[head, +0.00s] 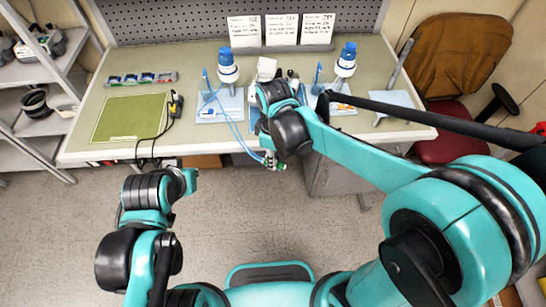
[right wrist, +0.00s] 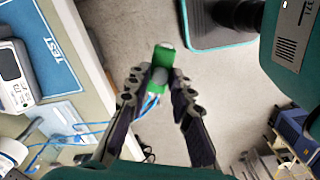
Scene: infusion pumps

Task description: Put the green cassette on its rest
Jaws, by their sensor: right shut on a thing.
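The green cassette (right wrist: 160,68) is between the two fingertips of my right gripper (right wrist: 155,85) in the right wrist view. The fingers are shut on it, and thin blue tubing runs down from it between them. In the head view my right gripper (head: 272,160) hangs at the table's front edge, with a bit of green beside it. The floor shows beyond the cassette in the wrist view. I cannot single out the cassette's rest for sure. My left arm's end (head: 188,181) is low, in front of the table; its fingers cannot be made out.
The table (head: 205,140) holds a green mat (head: 130,118), a rack of small items (head: 142,79), and blue-capped bottles (head: 228,70) (head: 345,62) on pale boards. Blue tubing (head: 232,125) trails across the front edge. Shelves (head: 35,50) stand left, a chair (head: 455,70) right.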

